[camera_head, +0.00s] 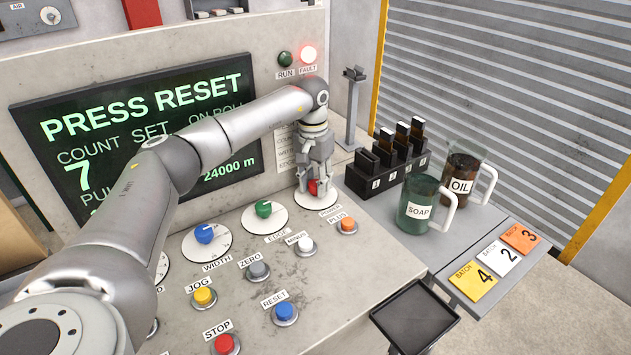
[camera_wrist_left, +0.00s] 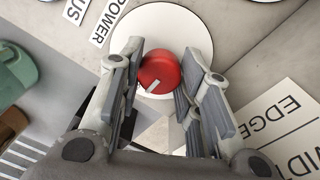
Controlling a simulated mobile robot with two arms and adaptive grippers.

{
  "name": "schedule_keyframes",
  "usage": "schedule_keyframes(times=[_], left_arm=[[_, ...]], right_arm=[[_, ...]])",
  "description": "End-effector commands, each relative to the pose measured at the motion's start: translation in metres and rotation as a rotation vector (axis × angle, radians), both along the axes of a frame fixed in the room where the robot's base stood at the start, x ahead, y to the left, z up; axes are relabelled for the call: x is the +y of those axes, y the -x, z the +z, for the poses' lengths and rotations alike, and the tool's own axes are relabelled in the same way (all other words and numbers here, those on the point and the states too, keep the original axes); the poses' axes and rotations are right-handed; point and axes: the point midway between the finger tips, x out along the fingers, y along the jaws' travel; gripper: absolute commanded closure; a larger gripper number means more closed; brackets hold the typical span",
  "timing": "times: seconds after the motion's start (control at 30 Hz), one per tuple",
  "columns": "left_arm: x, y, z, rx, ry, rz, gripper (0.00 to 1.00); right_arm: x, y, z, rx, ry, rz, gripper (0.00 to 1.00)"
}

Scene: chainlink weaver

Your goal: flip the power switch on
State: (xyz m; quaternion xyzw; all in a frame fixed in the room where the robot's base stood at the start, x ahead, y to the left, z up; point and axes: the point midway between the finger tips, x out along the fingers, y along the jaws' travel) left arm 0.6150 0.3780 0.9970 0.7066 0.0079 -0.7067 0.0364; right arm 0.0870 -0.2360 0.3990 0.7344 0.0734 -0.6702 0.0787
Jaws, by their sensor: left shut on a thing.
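The power switch is a red rotary knob (camera_head: 314,187) on a white round plate at the upper right of the sloping control panel. In the left wrist view the red knob (camera_wrist_left: 159,72) sits between my two fingers, with a pale pointer mark on it, and the POWER label (camera_wrist_left: 109,22) lies beside its plate. My left gripper (camera_head: 314,180) reaches down over the knob and is shut on it. It also shows in the left wrist view (camera_wrist_left: 160,85). The gripper hides part of the knob in the head view. My right gripper is not in view.
The screen (camera_head: 140,130) reads PRESS RESET. The FAULT lamp (camera_head: 308,54) glows red; the RUN lamp (camera_head: 285,58) is dark green. The SOAP jug (camera_head: 420,225) and OIL jug (camera_head: 462,180) stand right of the panel, near a black slotted rack (camera_head: 372,182).

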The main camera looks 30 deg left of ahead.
Motion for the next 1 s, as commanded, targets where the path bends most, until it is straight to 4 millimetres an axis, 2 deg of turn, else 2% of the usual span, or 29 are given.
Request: schedule_keyframes(times=[0.13, 0.17, 0.33, 0.63, 0.73, 0.87, 1.0], left_arm=[[0.000, -0.001, 0.003, -0.006, 0.001, -0.001, 0.92], [0.000, -0.001, 0.003, -0.006, 0.001, -0.001, 0.67], [0.000, -0.001, 0.002, -0.004, 0.000, 0.000, 0.45], [0.000, 0.000, 0.001, -0.002, 0.000, 0.000, 0.45], [0.000, -0.001, 0.007, -0.004, 0.001, 0.000, 0.45], [0.001, -0.001, 0.027, -0.006, 0.001, 0.000, 0.45], [0.002, -0.001, 0.057, -0.006, 0.001, 0.001, 0.45]], right_arm=[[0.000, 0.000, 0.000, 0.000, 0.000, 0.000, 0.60], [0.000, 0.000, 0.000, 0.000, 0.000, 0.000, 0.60], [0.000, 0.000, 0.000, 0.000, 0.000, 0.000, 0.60], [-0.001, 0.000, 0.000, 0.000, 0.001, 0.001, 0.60], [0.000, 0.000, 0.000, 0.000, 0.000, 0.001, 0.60], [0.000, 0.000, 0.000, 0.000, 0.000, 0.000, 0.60], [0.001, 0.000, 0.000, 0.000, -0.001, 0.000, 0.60]])
